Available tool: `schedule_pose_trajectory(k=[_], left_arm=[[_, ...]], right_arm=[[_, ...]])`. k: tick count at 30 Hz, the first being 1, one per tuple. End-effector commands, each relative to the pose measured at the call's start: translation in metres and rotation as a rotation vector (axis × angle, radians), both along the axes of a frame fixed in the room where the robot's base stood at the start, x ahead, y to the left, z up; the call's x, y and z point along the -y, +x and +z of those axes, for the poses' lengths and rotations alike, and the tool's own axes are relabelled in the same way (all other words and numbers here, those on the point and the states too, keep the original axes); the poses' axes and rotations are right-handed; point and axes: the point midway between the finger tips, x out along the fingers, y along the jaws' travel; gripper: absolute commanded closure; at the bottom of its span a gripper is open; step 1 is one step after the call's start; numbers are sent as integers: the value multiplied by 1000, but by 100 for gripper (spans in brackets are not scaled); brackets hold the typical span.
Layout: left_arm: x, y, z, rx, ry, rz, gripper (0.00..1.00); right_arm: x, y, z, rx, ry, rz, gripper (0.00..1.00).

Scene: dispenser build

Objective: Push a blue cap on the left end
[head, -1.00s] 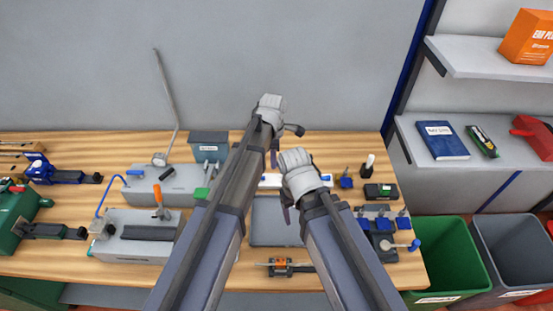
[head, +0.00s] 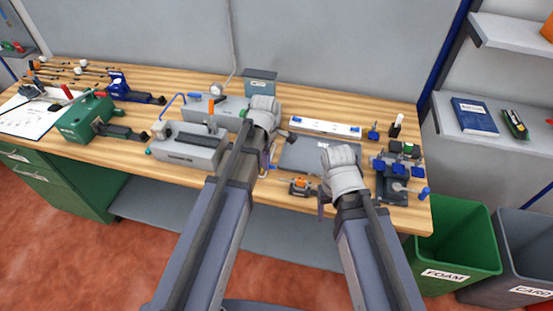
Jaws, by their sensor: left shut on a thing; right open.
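My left gripper (head: 266,160) is above the front middle of the bench, left of the grey mat (head: 300,155). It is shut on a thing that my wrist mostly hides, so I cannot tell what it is. My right gripper (head: 322,203) is open over the bench's front edge, right of a small orange and black fixture (head: 301,187). A long white bar (head: 322,127) with blue near its ends lies behind the mat. Small blue pieces (head: 374,131) stand at the right, some by a dark fixture (head: 391,183). I cannot make out which are caps.
Grey machines (head: 190,150) and a green machine (head: 88,118) stand on the left. A grey bin (head: 260,84) is at the back. A green waste bin (head: 455,245) and a grey one (head: 520,255) stand on the floor at right. The bench front is partly clear.

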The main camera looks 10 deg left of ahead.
Motion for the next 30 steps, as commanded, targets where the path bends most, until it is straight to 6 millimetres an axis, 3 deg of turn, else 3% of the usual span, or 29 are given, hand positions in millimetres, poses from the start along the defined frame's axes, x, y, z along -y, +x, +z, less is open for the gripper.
schedule_pose_trajectory(k=[14, 30], left_arm=[[-2, -2, -6, 0, 0, -1, 100], [-1, -2, -43, 0, 0, -1, 100]], right_arm=[[0, 0, -6, 0, 0, 0, 30], [0, 0, -43, 0, 0, -2, 30]])
